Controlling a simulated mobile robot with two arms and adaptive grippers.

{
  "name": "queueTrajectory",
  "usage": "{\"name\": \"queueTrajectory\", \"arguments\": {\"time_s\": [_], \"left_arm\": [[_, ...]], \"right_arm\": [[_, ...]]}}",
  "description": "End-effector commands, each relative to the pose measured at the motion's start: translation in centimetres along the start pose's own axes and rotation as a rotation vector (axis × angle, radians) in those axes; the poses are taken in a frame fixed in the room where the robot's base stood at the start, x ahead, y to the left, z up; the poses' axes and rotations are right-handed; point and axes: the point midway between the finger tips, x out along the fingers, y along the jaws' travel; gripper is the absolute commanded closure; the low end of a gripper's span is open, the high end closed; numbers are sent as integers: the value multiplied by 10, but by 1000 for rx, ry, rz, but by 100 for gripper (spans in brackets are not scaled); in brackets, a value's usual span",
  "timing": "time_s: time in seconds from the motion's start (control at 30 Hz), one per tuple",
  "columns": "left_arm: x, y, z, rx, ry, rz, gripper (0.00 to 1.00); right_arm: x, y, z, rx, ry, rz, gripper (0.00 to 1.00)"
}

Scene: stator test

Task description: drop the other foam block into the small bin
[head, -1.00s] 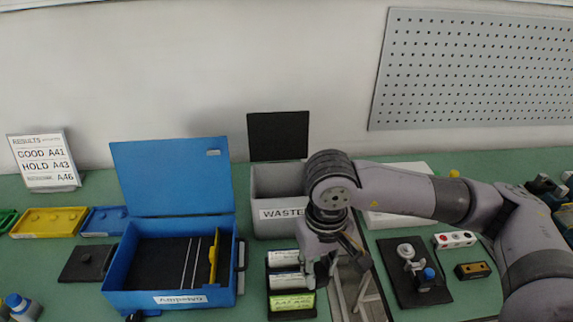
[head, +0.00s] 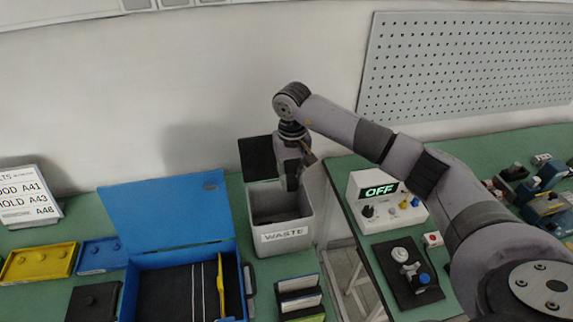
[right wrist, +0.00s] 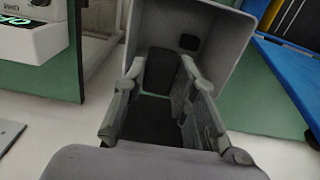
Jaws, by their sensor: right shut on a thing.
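The small bin (head: 258,241) is a grey open box with a WASTE label on its front, standing at the back of the bench. It also shows in the right wrist view (right wrist: 225,45). My right gripper (head: 292,184) is over the back part of its opening, pointing down. In the right wrist view the right gripper (right wrist: 158,75) is shut on a dark foam block (right wrist: 160,72) between its fingertips, above the bin's inside. A small dark patch (right wrist: 188,42) shows inside the bin; I cannot tell what it is. My left gripper is out of view.
The bin's black lid (head: 258,158) stands open behind it. The open blue case (head: 165,212) is at left. A white OFF box (head: 387,212) stands at right, across a gap between benches. Black holders (head: 298,290) are in front of the bin.

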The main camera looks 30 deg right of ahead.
Motion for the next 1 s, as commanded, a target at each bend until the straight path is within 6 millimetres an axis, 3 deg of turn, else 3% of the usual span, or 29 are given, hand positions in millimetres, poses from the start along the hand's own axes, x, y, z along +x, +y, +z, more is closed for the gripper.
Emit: {"name": "queueTrajectory", "arguments": {"time_s": [0.1,0.23,0.6,0.73,1.0], "left_arm": [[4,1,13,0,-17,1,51],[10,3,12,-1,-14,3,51],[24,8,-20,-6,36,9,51],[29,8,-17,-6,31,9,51],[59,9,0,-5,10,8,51]], "right_arm": [[10,0,0,0,-2,-1,85],[22,-1,1,0,-2,-1,85],[59,-1,1,0,-2,-1,85],[73,-1,1,0,-2,-1,85],[102,0,0,0,0,0,85]]}}
